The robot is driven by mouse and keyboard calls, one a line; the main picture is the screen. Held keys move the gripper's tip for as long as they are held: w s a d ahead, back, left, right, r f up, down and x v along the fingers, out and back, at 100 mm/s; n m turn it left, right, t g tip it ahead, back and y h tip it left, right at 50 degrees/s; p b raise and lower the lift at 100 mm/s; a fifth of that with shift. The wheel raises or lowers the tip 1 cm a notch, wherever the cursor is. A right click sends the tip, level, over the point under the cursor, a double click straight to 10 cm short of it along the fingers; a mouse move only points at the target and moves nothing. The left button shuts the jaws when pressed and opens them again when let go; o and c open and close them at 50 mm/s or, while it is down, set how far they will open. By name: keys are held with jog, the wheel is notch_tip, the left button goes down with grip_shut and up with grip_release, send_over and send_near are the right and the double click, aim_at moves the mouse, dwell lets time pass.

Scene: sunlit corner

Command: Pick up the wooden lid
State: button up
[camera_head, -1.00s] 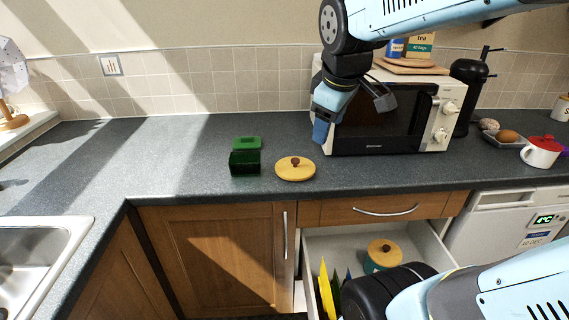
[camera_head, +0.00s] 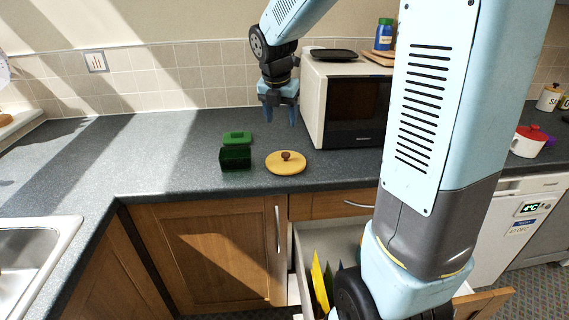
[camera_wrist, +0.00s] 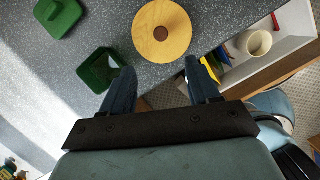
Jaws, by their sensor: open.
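The wooden lid (camera_head: 286,164) is a round, pale yellow disc with a dark brown knob, lying flat near the counter's front edge. In the wrist view the lid (camera_wrist: 162,31) lies ahead of the fingertips, between their lines and apart from them. My gripper (camera_head: 281,117) hangs above the counter, behind and above the lid, pointing down. Its two blue fingers are apart with nothing between them; they also show in the wrist view (camera_wrist: 162,80).
A dark green open box (camera_head: 236,158) stands just left of the lid, with a green lid (camera_head: 237,138) behind it. A microwave (camera_head: 345,105) stands to the right. An open drawer (camera_head: 303,262) lies below the counter. The counter farther left is clear.

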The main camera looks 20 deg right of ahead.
jog(key=f, duration=0.1)
send_over(286, 153)
jog(key=s+a, duration=0.2)
jog(key=shift+n, duration=0.3)
jog(key=x, duration=0.4)
jog(key=s+x, duration=0.1)
jog(key=x, duration=0.2)
jog(key=shift+a+f, duration=0.25)
jog(key=shift+a, duration=0.1)
jog(key=shift+x, duration=2.8)
jog(key=shift+s+d, duration=0.1)
jog(key=shift+s, duration=0.05)
jog(key=shift+c, duration=0.2)
grip_shut()
